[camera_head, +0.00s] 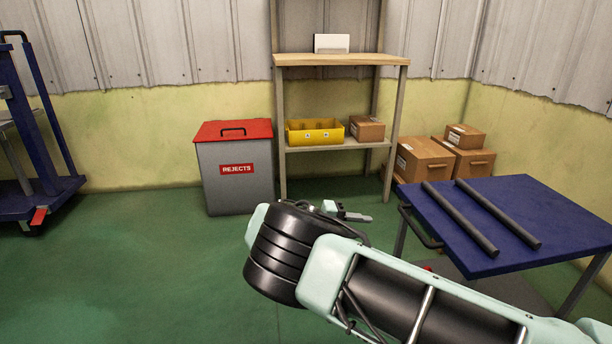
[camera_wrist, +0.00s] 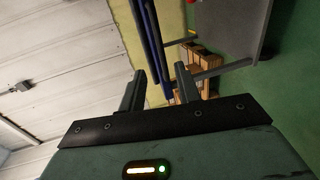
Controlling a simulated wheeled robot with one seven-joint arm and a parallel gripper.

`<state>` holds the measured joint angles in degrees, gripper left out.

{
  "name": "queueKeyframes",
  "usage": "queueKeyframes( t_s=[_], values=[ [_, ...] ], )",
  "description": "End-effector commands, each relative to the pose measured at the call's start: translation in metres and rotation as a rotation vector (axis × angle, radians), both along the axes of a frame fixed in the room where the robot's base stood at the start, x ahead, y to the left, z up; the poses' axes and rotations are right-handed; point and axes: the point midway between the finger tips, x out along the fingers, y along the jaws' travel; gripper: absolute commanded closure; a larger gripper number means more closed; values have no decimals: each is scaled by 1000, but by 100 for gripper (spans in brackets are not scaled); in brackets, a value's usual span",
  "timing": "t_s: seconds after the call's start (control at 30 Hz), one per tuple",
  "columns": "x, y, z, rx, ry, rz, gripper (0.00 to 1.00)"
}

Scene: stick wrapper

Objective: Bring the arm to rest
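My arm reaches in from the lower right of the head view, with its elbow bent in the lower middle. My gripper (camera_head: 356,216) shows beyond the elbow, partly hidden by it, in front of the shelf rack. In the wrist view my gripper (camera_wrist: 160,80) has its two fingers well apart with nothing between them. Neither finger touches anything. Two dark rods (camera_head: 460,218) (camera_head: 497,213) lie side by side on the blue table (camera_head: 560,215) at the right, apart from the gripper.
A grey bin with a red lid (camera_head: 234,132) stands left of the shelf rack (camera_head: 340,60). The rack holds a yellow bin (camera_head: 314,132) and a carton (camera_head: 367,128). Several cartons (camera_head: 424,160) stand behind the table. A blue trolley (camera_head: 40,190) is far left. Green floor at left is clear.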

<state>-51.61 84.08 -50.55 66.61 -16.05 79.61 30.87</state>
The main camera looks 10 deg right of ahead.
Motion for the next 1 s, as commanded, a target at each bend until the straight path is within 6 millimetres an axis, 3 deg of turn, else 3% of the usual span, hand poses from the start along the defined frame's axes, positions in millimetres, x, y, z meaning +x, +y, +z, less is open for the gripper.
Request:
queueKeyframes(
  t_s=[0.23,0.47,0.67,0.8,1.0],
  values=[
    [-35,-16,0,287,114,-100,67],
    [-98,10,7,683,259,-121,67],
    [-159,52,38,980,347,-42,67],
    [-205,79,68,1148,389,59,67],
    [-276,103,111,1309,422,252,67]
  ],
)
